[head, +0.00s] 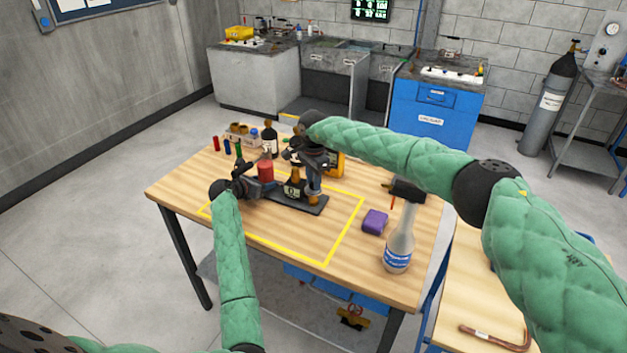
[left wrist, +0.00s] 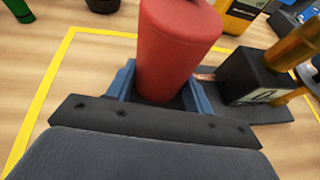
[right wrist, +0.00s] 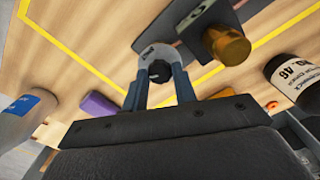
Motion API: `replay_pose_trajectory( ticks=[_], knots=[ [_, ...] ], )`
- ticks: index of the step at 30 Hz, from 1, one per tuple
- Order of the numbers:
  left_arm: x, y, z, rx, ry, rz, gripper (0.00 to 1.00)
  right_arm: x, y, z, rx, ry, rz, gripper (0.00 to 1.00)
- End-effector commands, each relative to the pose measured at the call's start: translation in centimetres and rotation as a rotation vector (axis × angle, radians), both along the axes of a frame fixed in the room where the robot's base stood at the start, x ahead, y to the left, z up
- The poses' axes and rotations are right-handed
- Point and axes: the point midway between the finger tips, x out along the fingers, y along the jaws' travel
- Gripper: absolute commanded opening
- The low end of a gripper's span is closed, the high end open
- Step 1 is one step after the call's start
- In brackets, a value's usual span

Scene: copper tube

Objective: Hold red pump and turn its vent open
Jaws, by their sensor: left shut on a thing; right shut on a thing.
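The red pump part (head: 265,172) is an upright red cylinder at the left end of a small dark assembly. My left gripper (head: 258,184) is shut on it; in the left wrist view the blue fingers (left wrist: 165,88) sit on either side of the red cylinder (left wrist: 178,45). My right gripper (head: 314,168) reaches down at the assembly's right end. In the right wrist view its fingers (right wrist: 160,88) are shut on a grey round part with a black centre (right wrist: 159,70), likely the vent. A brass fitting (right wrist: 228,44) is beside it. The dark base plate (head: 315,207) lies beneath.
The yellow taped outline (head: 345,232) surrounds the assembly on the wooden table. A purple block (head: 375,221) and a spray bottle (head: 399,245) stand to the right. A dark bottle (head: 270,142), small coloured cylinders (head: 216,143) and a yellow device (head: 338,163) are behind. The front table area is clear.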

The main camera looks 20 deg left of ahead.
Motion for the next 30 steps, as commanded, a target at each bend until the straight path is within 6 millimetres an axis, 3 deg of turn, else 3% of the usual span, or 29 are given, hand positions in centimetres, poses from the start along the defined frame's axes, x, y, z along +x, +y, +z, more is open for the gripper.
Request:
replay_pose_trajectory(
  ticks=[3,4,7,20,30],
  knots=[
    [0.0,-0.1,0.0,-0.001,0.0,-0.002,0.0,0.1,0.0,0.1,0.002,-0.002,-0.001,0.05],
    [0.0,-0.1,0.0,-0.001,0.0,-0.002,0.0,0.1,0.0,0.1,0.002,-0.002,-0.001,0.29],
    [0.0,-0.1,0.0,-0.001,0.001,-0.002,0.0,0.1,0.0,0.1,0.001,-0.002,-0.001,0.49],
    [0.0,-0.1,0.0,0.0,0.001,-0.001,0.0,0.0,0.1,0.9,0.002,-0.001,0.0,0.49],
    [0.0,0.0,0.0,-0.001,0.0,-0.001,0.0,0.1,0.0,6.9,0.001,-0.002,-0.001,0.49]
  ],
)
